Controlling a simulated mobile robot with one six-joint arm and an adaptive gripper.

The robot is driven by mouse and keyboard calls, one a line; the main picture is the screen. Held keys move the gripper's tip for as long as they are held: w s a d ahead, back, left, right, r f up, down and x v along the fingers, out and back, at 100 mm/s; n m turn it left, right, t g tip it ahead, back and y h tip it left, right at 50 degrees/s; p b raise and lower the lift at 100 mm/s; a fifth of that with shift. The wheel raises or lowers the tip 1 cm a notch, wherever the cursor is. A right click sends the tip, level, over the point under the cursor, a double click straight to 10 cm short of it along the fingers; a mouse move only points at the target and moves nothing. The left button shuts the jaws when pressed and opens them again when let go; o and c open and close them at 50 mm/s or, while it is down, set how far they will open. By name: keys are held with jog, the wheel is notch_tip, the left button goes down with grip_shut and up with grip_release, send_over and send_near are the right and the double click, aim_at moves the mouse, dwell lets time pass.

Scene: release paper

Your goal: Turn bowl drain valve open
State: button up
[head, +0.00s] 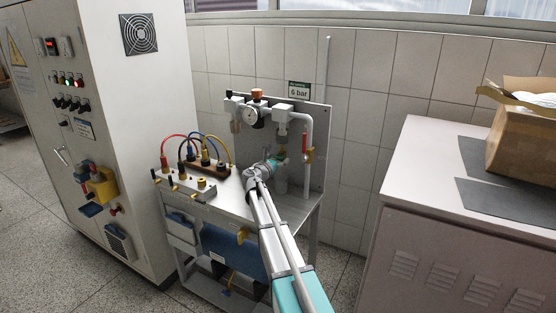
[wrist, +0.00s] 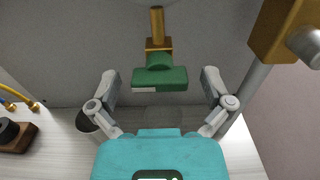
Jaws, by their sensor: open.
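The bowl drain valve shows in the wrist view as a green handle (wrist: 160,79) on a brass fitting (wrist: 157,30). The handle lies crosswise, its long side running left to right. My gripper (wrist: 160,82) has its two grey fingers spread wide, one on each side of the handle, with a gap on both sides. I cannot tell whether the handle is at the depth of the fingertips.
A red-handled valve (head: 308,156) on the white pipe stands close to the right of my gripper. A brass block (wrist: 285,25) fills the wrist view's upper right. Colored hoses (head: 205,143) stand left on the bench (head: 236,203). A grey cabinet (head: 420,160) is at right.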

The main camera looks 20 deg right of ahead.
jog(key=c, duration=1.1)
jog(key=shift+c, duration=0.2)
jog(key=shift+m, duration=0.4)
jog(key=m, duration=1.7)
